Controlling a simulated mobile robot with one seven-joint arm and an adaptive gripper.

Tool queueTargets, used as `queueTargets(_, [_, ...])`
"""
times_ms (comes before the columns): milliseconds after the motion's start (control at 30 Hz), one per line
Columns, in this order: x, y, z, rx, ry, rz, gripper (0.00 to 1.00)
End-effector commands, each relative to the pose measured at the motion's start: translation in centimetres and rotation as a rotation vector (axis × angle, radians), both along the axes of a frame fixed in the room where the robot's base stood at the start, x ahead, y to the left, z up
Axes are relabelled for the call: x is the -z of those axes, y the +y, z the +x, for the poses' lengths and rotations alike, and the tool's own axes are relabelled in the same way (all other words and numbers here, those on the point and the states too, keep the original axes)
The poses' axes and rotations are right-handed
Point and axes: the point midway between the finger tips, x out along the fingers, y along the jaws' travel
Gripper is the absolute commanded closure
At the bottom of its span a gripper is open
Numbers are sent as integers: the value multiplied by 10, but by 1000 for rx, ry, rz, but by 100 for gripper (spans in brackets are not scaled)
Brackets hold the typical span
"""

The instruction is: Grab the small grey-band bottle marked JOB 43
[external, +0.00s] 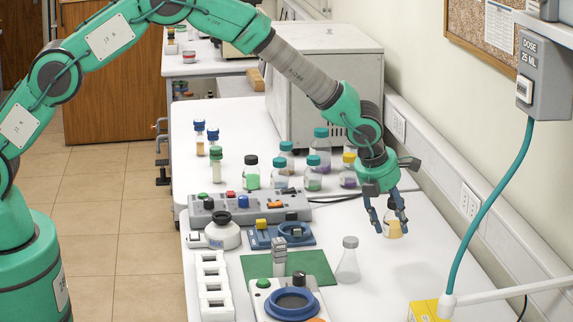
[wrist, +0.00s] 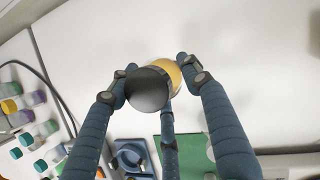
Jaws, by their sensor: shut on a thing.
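My gripper (external: 389,224) is at the right side of the white bench, pointing down. Its fingers are closed around a small bottle (external: 394,230) with yellow-amber contents. In the wrist view, the bottle's round dark grey cap (wrist: 149,88) and yellow body (wrist: 175,73) show between the fingers (wrist: 156,80). The fingers hide part of the bottle. No JOB 43 marking or grey band can be read on it. I cannot tell whether its base touches the bench or hangs just above it.
A clear flask (external: 348,262) stands to the left of the bottle, near a green mat (external: 312,265). Several capped bottles (external: 314,178) cluster farther back by a large grey box (external: 325,90). A dosing hose (external: 490,200) hangs at right.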

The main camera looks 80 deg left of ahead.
Motion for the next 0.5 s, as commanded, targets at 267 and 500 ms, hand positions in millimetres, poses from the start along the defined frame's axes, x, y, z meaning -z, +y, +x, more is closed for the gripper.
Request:
queueTargets(267, [-30, 0, 0, -1, -1, 0, 84])
queueTargets(500, [-32, 0, 0, 0, -1, 0, 84])
